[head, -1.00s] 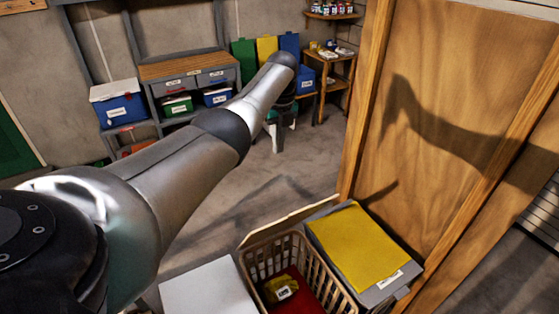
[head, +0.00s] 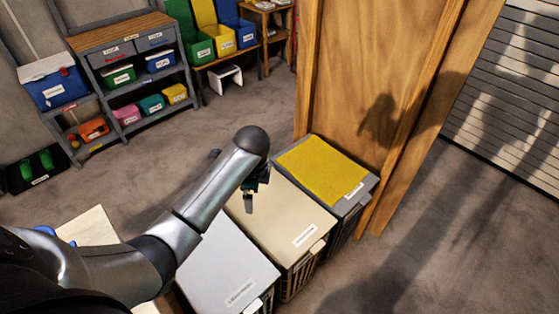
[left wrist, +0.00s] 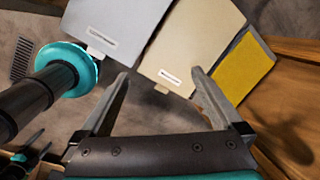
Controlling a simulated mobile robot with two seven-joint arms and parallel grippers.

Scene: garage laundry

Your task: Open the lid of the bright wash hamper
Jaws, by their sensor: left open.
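Three lidded hampers stand in a row: one with a pale grey lid (head: 225,265), one with a beige lid (head: 285,220), and a grey one with a yellow top (head: 322,165). All three lids look shut. Their front labels are too small to read, so I cannot tell which is the bright one. My left gripper (head: 252,197) is over the beige lid, partly hidden by its arm. In the left wrist view the open, empty fingers (left wrist: 160,76) point at the front edge of the beige lid (left wrist: 200,42), apparently without touching. My right gripper is out of view.
A wooden partition (head: 350,90) stands right behind the yellow-topped hamper. A pale flat panel (head: 92,228) lies left of the row, partly behind my arm. A shelf unit (head: 125,35) with labelled bins stands at the back left.

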